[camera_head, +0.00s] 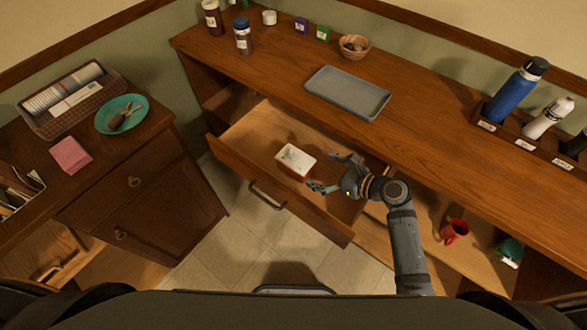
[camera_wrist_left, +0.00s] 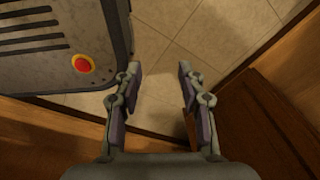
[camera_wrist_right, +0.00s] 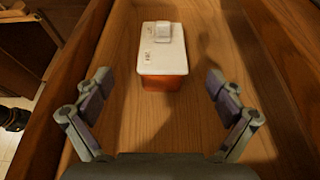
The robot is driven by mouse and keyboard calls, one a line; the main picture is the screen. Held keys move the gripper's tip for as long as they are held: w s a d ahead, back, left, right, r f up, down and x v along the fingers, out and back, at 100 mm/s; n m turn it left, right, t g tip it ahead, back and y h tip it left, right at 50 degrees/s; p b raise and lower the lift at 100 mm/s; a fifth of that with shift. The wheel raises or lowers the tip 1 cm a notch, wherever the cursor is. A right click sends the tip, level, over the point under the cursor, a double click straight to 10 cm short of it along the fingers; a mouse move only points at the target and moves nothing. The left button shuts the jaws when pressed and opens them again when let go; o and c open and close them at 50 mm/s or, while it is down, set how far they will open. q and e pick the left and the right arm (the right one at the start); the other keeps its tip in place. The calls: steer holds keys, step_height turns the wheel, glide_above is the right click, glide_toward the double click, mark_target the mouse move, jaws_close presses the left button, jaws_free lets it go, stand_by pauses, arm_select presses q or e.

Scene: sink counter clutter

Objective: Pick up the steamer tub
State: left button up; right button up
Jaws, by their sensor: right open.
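A small tub with a white lid and an orange-brown body, which I take for the steamer tub (camera_head: 295,161), sits upright in the open drawer (camera_head: 235,165). In the right wrist view the tub (camera_wrist_right: 162,52) lies straight ahead, with a small raised block on its lid and small dark marks. My right gripper (camera_head: 332,173) is over the drawer, just right of the tub. Its fingers (camera_wrist_right: 158,82) are spread wide and empty, and the tub is beyond the fingertips. My left gripper (camera_wrist_left: 158,77) shows only in its wrist view, open and empty above the floor.
The drawer's walls rise around the tub. Above it on the counter are a grey tray (camera_head: 347,93), a wooden bowl (camera_head: 355,46) and bottles (camera_head: 243,38). A red mug (camera_head: 454,230) stands on the lower shelf at right. The rest of the drawer looks clear.

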mark_target(302, 163)
steer(key=shift+w+f, duration=0.1)
steer(key=shift+f, duration=0.05)
steer(key=x, duration=0.5)
steer(key=shift+x, duration=2.75)
arm_select(q)
steer(key=shift+w+a+f, duration=0.2)
steer(key=shift+w+a, duration=0.25)
steer(key=shift+w, duration=0.1)
arm_select(e)
steer(key=shift+d, duration=0.15)
steer(key=shift+c, duration=1.3)
steer(key=c, duration=1.5)
steer(key=shift+w, duration=0.1)
steer(key=shift+c, duration=0.2)
arm_select(q)
steer(key=shift+r, duration=0.1)
